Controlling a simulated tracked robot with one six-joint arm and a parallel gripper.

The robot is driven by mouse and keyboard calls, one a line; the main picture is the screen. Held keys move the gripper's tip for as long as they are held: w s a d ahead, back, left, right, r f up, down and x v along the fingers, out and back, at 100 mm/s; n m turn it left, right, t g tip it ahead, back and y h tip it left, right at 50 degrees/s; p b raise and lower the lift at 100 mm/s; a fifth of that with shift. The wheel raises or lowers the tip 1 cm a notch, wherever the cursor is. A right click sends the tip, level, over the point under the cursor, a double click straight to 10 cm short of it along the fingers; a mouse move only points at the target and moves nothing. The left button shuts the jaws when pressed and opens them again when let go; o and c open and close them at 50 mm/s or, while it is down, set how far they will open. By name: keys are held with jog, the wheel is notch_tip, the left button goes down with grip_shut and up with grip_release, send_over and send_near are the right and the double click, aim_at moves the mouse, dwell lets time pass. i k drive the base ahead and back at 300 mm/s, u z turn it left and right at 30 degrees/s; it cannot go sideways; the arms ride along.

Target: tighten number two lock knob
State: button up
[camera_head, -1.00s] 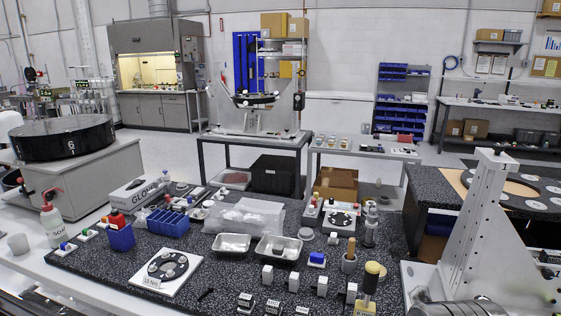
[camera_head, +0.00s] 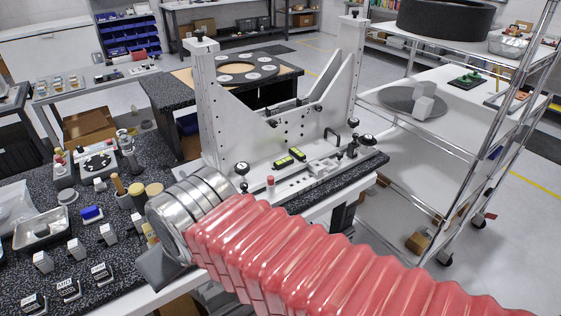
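The white metal fixture (camera_head: 290,130) stands on the dark speckled bench in the middle, with upright plates at its left and right. Small black handles sit higher, on top of the left upright (camera_head: 198,36) and the right upright.
A metal wire cart (camera_head: 470,100) stands at right.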

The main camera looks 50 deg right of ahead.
aim_at(367, 139)
jog(key=z, duration=1.6)
